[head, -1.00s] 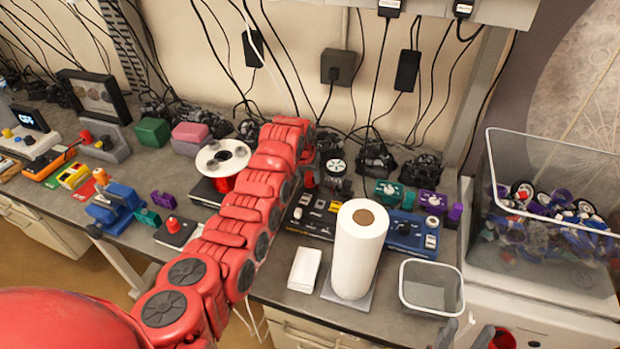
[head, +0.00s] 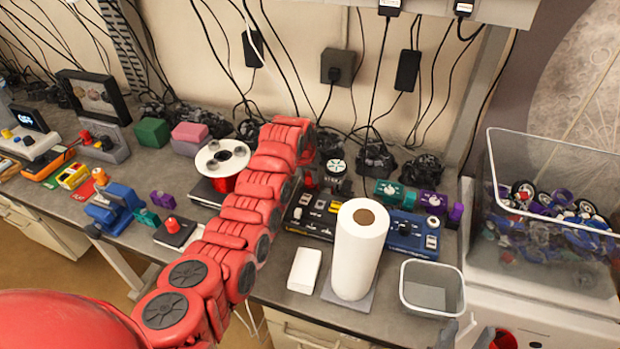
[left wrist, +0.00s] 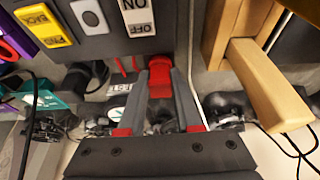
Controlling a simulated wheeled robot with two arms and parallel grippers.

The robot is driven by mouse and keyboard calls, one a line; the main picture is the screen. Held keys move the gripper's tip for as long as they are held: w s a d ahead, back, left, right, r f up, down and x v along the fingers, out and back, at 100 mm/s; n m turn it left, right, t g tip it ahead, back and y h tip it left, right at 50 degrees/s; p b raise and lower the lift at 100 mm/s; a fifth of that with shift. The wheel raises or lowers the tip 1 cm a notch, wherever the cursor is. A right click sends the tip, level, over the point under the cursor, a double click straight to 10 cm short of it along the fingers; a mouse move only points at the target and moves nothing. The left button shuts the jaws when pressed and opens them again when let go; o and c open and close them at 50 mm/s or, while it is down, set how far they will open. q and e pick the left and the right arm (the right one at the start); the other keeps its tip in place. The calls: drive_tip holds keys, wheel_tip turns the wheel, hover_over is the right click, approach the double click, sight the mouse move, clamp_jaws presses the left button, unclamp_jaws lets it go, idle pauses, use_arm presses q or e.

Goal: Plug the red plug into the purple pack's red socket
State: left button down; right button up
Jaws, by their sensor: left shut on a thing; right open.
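My left gripper (left wrist: 162,98) is shut on a red plug (left wrist: 160,72), which shows between its grey fingers in the left wrist view. In the head view the left gripper is mostly hidden behind the end of my red arm. A purple pack (head: 428,202) with a pale knob stands at the back of the bench, right of a teal one. A purple part also shows at the upper left of the left wrist view (left wrist: 14,38).
A paper roll (head: 358,250) stands in front of a blue control box (head: 412,240) and a black one. A clear empty bin (head: 431,310) and a white box (head: 305,270) flank the roll. Cables and dark clutter line the wall. A wooden piece (left wrist: 265,85) is close beside the left gripper.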

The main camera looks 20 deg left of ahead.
sight(309, 175)
use_arm(q)
drive_tip(key=c, duration=1.2)
unclamp_jaws()
drive_tip(key=shift+c, duration=0.2)
clamp_jaws()
drive_tip(key=shift+r, duration=1.2)
drive_tip(key=shift+r, duration=1.65)
drive_tip(key=shift+o, duration=0.4)
unclamp_jaws()
clamp_jaws()
